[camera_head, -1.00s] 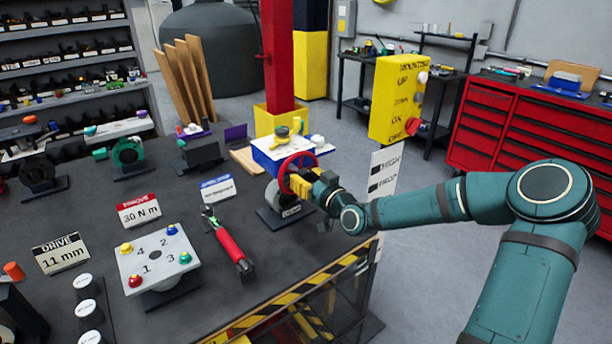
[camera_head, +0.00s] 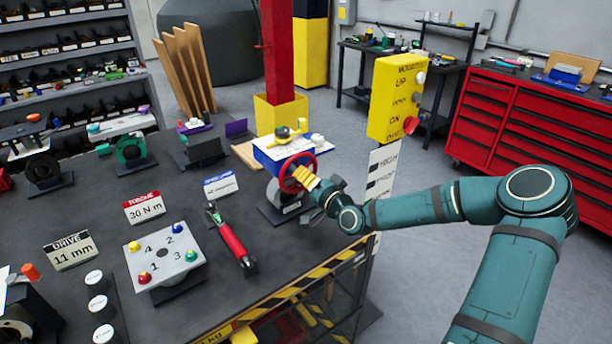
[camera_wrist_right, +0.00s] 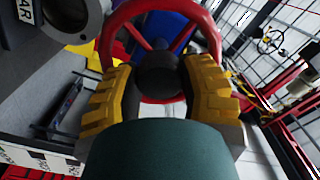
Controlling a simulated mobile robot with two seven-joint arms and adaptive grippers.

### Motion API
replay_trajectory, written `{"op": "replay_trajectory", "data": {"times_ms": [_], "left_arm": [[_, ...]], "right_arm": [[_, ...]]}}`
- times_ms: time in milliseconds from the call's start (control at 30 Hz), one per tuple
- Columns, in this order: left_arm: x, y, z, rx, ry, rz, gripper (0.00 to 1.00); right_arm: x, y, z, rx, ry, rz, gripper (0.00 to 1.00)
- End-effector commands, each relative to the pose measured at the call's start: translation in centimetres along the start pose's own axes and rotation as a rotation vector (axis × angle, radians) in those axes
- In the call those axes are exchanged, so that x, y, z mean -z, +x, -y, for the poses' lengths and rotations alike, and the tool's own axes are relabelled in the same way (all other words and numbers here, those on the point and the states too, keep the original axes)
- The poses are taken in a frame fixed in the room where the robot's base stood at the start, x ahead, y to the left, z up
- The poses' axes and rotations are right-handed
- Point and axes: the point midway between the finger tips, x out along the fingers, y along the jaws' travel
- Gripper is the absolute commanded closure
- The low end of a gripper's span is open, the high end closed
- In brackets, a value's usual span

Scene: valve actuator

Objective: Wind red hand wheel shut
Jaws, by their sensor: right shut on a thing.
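The red hand wheel (camera_head: 297,172) is on the front of the valve actuator, a blue box with a white top (camera_head: 285,150), near the bench's far right corner. The wheel also shows in the right wrist view (camera_wrist_right: 206,26), with its spokes and a dark hub (camera_wrist_right: 160,74). My right gripper (camera_head: 305,178) reaches in from the right, its yellow-padded fingers at the wheel. In the right wrist view the fingers (camera_wrist_right: 160,85) lie on both sides of the hub, shut on the wheel. The exact contact is partly hidden. My left gripper is not in view.
A yellow control box (camera_head: 397,98) stands right of the actuator. A red-handled torque wrench (camera_head: 232,242) and a numbered plate (camera_head: 163,256) lie on the dark bench to the left. A red column (camera_head: 277,50) rises behind. Open floor lies to the right.

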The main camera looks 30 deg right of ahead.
Motion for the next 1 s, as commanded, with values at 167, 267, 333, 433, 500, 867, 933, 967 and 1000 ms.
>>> {"op": "replay_trajectory", "data": {"times_ms": [167, 267, 333, 433, 500, 867, 933, 967, 1000], "left_arm": [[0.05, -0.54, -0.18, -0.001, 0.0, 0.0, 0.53], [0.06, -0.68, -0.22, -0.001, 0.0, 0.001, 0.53], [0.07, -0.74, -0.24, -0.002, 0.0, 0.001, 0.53], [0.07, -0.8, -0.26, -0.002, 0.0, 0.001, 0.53], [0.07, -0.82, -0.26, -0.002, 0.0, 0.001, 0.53], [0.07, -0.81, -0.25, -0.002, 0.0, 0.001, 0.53], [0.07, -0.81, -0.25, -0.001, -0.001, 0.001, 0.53], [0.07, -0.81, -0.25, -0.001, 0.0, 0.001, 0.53], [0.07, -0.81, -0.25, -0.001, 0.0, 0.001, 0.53]], "right_arm": [[0.0, -0.02, 0.0, -0.001, 0.092, 0.001, 0.95], [-0.02, -0.02, -0.01, -0.001, 0.127, 0.001, 0.95], [-0.02, -0.02, -0.02, -0.001, 0.144, 0.001, 0.95], [-0.03, -0.02, -0.02, -0.001, 0.16, 0.001, 0.95], [-0.04, -0.01, -0.02, -0.001, 0.166, 0.001, 0.95], [-0.06, -0.01, -0.02, -0.001, 0.171, 0.001, 0.95], [-0.06, -0.01, -0.02, -0.001, 0.17, 0.001, 0.43], [-0.06, -0.01, -0.02, -0.001, 0.17, 0.001, 0.32], [-0.06, -0.01, -0.01, -0.001, 0.17, 0.001, 0.25]]}}
